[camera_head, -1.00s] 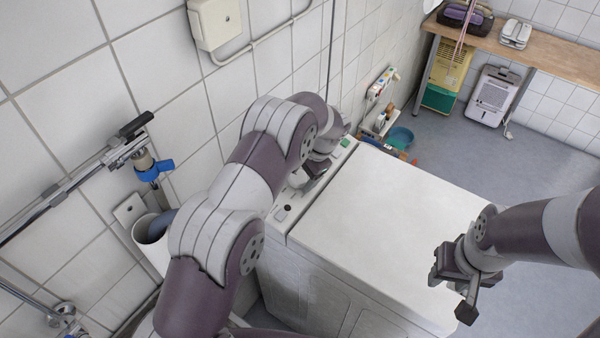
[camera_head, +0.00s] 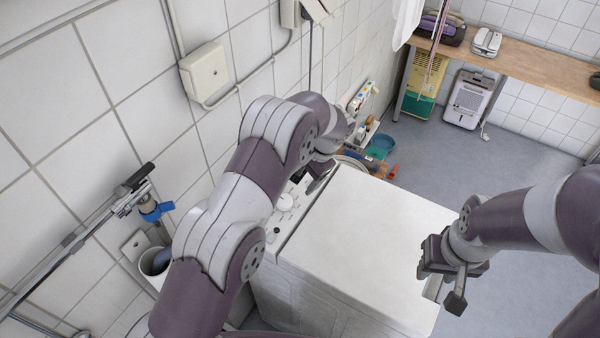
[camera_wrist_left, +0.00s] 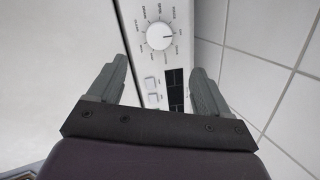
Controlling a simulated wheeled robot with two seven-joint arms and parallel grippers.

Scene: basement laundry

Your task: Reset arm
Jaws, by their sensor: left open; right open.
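My left arm reaches from the lower left over the washing machine (camera_head: 360,235). My left gripper (camera_head: 318,180) is at the machine's control panel, partly hidden by its own wrist in the head view. In the left wrist view the left gripper (camera_wrist_left: 155,90) is open, its two fingers apart with nothing between them. The panel's round dial (camera_wrist_left: 160,36) and buttons (camera_wrist_left: 152,90) show beyond and between the fingers. My right gripper (camera_head: 445,280) is open and empty by the right front edge of the machine's white top.
A tiled wall with a grey box (camera_head: 204,72) and pipes runs along the left. A blue-handled tap (camera_head: 156,212) is at the lower left. A wooden bench (camera_head: 540,66) and a white appliance (camera_head: 468,98) stand at the back.

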